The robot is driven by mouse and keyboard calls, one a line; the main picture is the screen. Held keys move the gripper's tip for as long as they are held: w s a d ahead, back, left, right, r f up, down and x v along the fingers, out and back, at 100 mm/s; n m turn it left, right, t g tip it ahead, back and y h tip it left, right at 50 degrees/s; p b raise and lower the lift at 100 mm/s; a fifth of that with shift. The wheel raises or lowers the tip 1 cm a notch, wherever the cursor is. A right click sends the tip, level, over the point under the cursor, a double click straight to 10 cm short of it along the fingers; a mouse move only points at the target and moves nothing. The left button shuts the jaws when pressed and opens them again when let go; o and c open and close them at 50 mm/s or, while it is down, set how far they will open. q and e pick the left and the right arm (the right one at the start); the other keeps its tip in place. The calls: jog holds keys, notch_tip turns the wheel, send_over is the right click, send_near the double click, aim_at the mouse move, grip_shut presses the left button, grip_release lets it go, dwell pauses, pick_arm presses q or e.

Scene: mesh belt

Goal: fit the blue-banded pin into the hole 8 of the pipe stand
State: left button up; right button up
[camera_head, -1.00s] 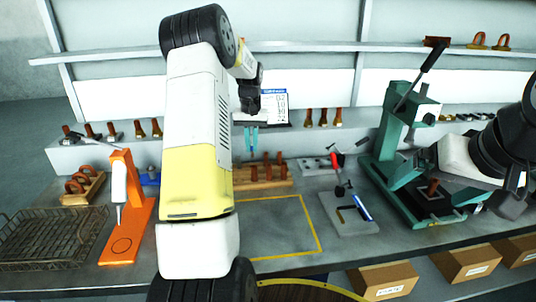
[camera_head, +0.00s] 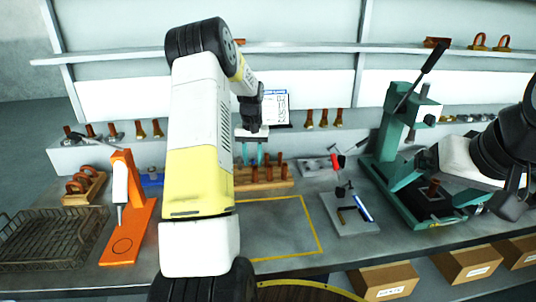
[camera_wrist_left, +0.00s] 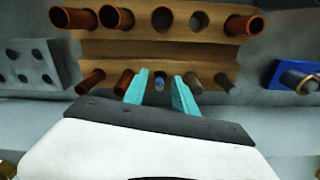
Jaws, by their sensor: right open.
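The wooden pipe stand (camera_head: 270,184) sits on the bench behind the yellow-outlined area, with copper pipes in it. A small blue-ended piece (camera_wrist_left: 160,84), apparently the blue-banded pin, shows in the near row. My left gripper (camera_head: 250,156) is open above the stand; its teal fingers (camera_wrist_left: 160,90) appear on either side of the blue piece with gaps. My right gripper (camera_head: 512,203) is open near the green press. Hole numbers are not readable.
A green press (camera_head: 390,150) stands to the right and an orange stand (camera_head: 125,220) to the left, beside a wire basket (camera_head: 45,240). A grey block with holes (camera_wrist_left: 30,62) and a blue block (camera_wrist_left: 292,75) flank the pipe stand. The yellow-outlined area (camera_head: 275,228) is clear.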

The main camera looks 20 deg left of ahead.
aim_at(253, 159)
pick_arm(q)
jog(key=shift+r, duration=0.15)
notch_tip(253, 159, up, 12)
jog(key=s+d+r+m+t, duration=0.1)
jog(key=s+d+r+t, duration=0.1)
jog(key=s+d+r, duration=0.4)
jog(key=s+d+r+m+t, duration=0.1)
jog(key=s+d, duration=0.2)
jog(key=s, duration=0.5)
jog(key=s+d+r+t+h, duration=0.1)
jog(key=s+d, duration=0.3)
jog(key=s, duration=0.5)
jog(key=s+d+m+t+h, duration=0.1)
jog(key=s+d, duration=0.3)
jog(key=s, duration=0.5)
jog(key=shift+r+m+t, duration=0.3)
jog(key=shift+r+t, duration=0.1)
jog(key=shift+t, duration=0.2)
